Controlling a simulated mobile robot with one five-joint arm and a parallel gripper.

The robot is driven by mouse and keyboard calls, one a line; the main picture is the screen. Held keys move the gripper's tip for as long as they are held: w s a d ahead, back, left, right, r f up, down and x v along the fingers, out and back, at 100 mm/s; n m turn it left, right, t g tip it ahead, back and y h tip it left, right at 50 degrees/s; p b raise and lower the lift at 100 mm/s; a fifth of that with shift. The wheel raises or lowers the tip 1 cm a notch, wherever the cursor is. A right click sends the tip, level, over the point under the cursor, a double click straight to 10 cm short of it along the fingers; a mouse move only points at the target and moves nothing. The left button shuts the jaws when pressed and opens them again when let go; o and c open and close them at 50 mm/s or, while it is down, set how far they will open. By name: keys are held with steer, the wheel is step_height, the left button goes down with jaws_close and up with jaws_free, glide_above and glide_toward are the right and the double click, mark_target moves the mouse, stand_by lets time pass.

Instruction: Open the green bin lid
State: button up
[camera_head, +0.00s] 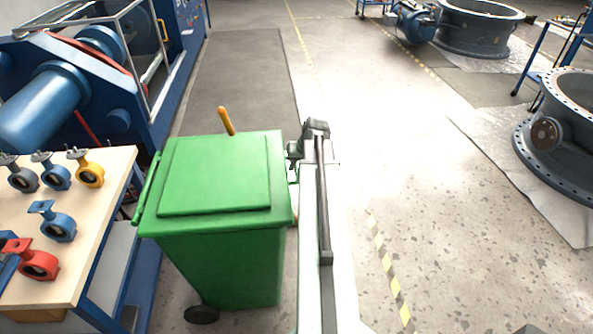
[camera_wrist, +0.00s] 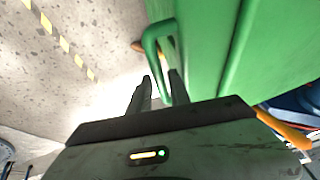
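The green bin (camera_head: 230,250) stands on the floor left of my arm. Its green lid (camera_head: 215,175) lies flat and closed on top. A green bar handle (camera_head: 147,190) runs along the bin's left side. My gripper (camera_head: 292,156) is at the bin's right side, and its fingers are partly hidden in the head view. In the wrist view, my gripper (camera_wrist: 160,85) has its two dark fingers apart. A green loop handle (camera_wrist: 152,45) on the bin's side reaches down between the fingers. I cannot tell whether either finger touches it.
An orange stick (camera_head: 226,121) rises behind the bin. A table (camera_head: 100,225) with several small valves is close on the left, beside a blue machine (camera_head: 90,70). Large grey valve bodies (camera_head: 570,130) stand far right. The floor right of my arm is clear.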

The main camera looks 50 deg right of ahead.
steer(key=shift+c, duration=0.2)
jaws_close()
steer(key=shift+a, duration=0.1)
stand_by(1.0)
